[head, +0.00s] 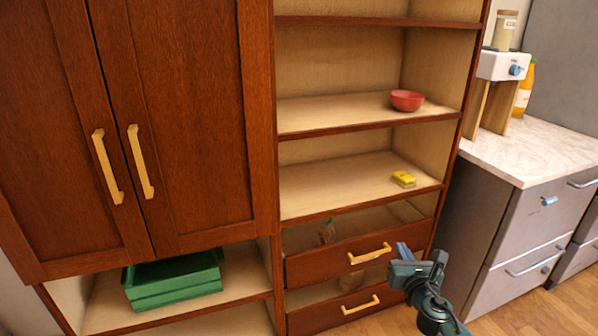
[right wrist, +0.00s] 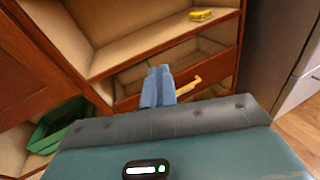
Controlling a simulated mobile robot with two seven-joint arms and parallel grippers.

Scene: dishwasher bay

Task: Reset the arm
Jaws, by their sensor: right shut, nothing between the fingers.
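My right gripper (head: 403,251) is in front of the wooden cabinet, near the upper drawer's handle (head: 370,253). In the right wrist view its blue-grey fingers (right wrist: 158,86) are together with nothing between them. In that view they overlap the drawer front, and I cannot tell whether they touch it. The upper drawer (head: 335,254) is partly open, and something brownish shows inside it. My left gripper is in neither view.
A red bowl (head: 407,100) and a yellow sponge (head: 403,179) sit on separate shelves. A green crate (head: 174,281) stands on the low left shelf. A lower drawer (head: 345,308) is beneath. A marble-topped counter (head: 530,150) with a white appliance (head: 502,66) stands at right.

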